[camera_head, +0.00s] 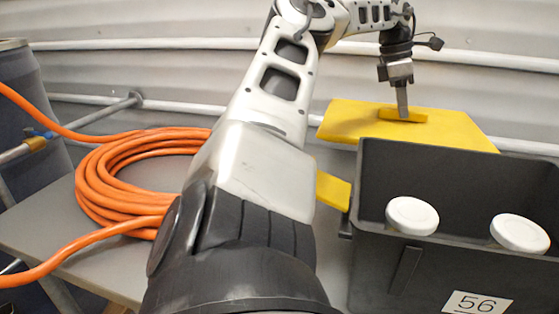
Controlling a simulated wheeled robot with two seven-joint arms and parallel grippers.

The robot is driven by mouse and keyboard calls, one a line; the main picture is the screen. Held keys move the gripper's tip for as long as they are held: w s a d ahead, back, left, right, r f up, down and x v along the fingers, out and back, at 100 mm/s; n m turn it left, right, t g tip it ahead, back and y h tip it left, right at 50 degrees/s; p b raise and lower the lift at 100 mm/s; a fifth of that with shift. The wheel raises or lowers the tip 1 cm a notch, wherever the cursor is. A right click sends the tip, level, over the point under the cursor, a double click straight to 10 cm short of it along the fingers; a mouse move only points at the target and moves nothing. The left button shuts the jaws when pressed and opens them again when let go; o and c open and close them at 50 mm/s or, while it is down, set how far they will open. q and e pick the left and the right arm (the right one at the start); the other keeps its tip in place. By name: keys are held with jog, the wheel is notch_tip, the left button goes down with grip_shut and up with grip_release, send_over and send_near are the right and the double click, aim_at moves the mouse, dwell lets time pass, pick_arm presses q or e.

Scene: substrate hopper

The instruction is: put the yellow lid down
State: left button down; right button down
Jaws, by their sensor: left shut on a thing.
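The yellow lid (450,130) is a flat yellow panel with a raised yellow handle (388,115) on top. It shows behind the dark grey hopper box, and the box's back wall hides part of it. My left gripper (403,113) points down and is shut on the handle. A smaller yellow piece (333,190) shows between my left arm and the box; I cannot tell whether it belongs to the lid. I cannot tell whether the lid rests on a surface. My right gripper is not in view.
The open dark grey box (400,275), labelled 56, stands at the right with two white round caps (412,215) (520,233) in it. A coiled orange hose (110,190) lies on the grey table (50,225) at the left. A dark barrel (30,100) stands far left.

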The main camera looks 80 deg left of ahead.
aim_at(381, 116)
pick_arm(q)
jog(key=f+b, duration=0.1)
jog(key=f, duration=0.1)
jog(key=a+f+b, duration=0.1)
jog(key=f, duration=0.2)
jog(key=shift+s+f+b, duration=0.1)
jog(key=shift+s+b, duration=0.1)
jog(key=shift+b, duration=0.1)
notch_tip(381, 116, down, 10)
jog(key=shift+r, duration=0.1)
jog(key=shift+b, duration=0.3)
jog(key=shift+f, duration=0.2)
jog(key=c, duration=1.4)
grip_release()
jog(key=shift+r, duration=0.3)
jog(key=p+v, duration=0.1)
jog(key=v, duration=1)
jog(key=shift+s+r, duration=0.1)
jog(key=shift+r, duration=0.25)
